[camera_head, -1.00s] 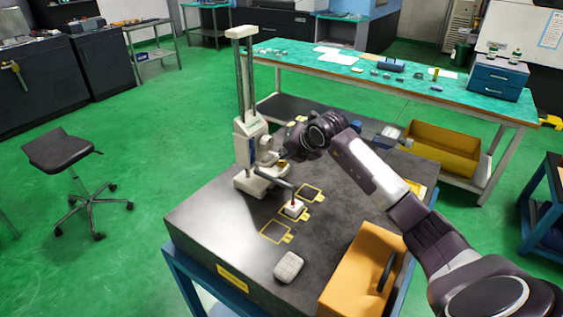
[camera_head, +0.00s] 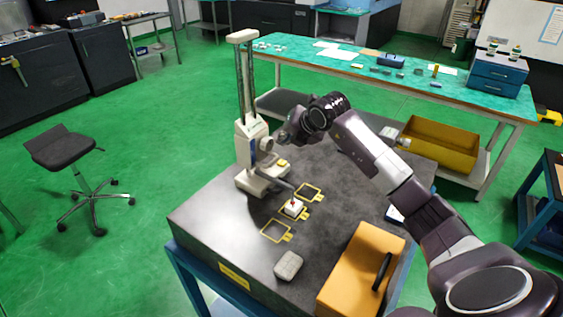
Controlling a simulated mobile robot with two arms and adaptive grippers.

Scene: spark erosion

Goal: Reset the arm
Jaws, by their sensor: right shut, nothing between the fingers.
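My right arm comes in from the right, over the dark surface plate (camera_head: 225,225). Its gripper (camera_head: 284,138) is shut and empty, in the air beside the measuring stand (camera_head: 248,150), pointing left. The wrist partly hides the fingers, and I cannot tell whether they touch the stand. A small white block with a red top (camera_head: 294,207) sits on the plate among yellow-outlined squares (camera_head: 275,230). My left gripper is out of view.
An orange case (camera_head: 350,270) with a dark handle and a grey rounded block (camera_head: 288,265) are at the plate's front. Behind stands a green-topped bench (camera_head: 340,65) with small parts and a blue drawer box (camera_head: 497,75). A stool (camera_head: 65,150) stands left on open floor.

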